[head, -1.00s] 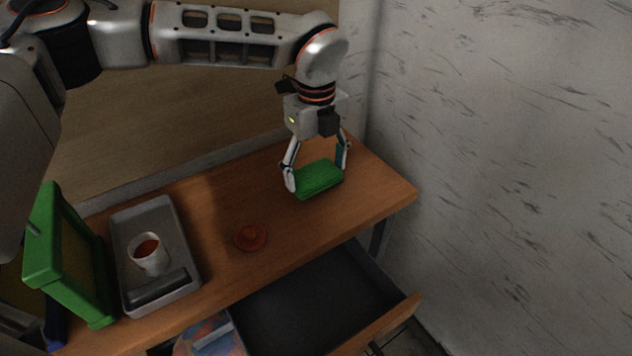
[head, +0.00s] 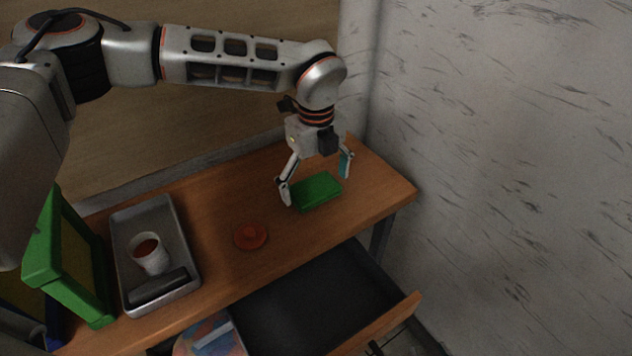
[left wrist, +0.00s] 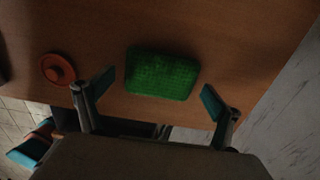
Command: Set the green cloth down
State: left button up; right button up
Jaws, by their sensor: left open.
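The green cloth (head: 317,191), a folded rectangular block, lies on the right part of the wooden table. My left gripper (head: 316,178) is open over it, with one finger to each side and a gap between the fingers and the cloth. In the left wrist view the cloth (left wrist: 162,73) lies flat on the table, just beyond and between the spread fingertips of the left gripper (left wrist: 157,90). Nothing is held. My right gripper does not show.
A red round lid-like piece (head: 251,236) lies on the table (head: 215,215) left of the cloth. A grey tray (head: 190,291) holds a white cup (head: 149,254) and a dark block. A green frame (head: 80,270) stands far left. An open drawer (head: 325,300) juts out in front.

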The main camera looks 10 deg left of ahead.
aim_at(316, 187)
pick_arm(q)
notch_tip(316, 187, up, 12)
jog(key=shift+r, duration=0.15)
dwell(0.5)
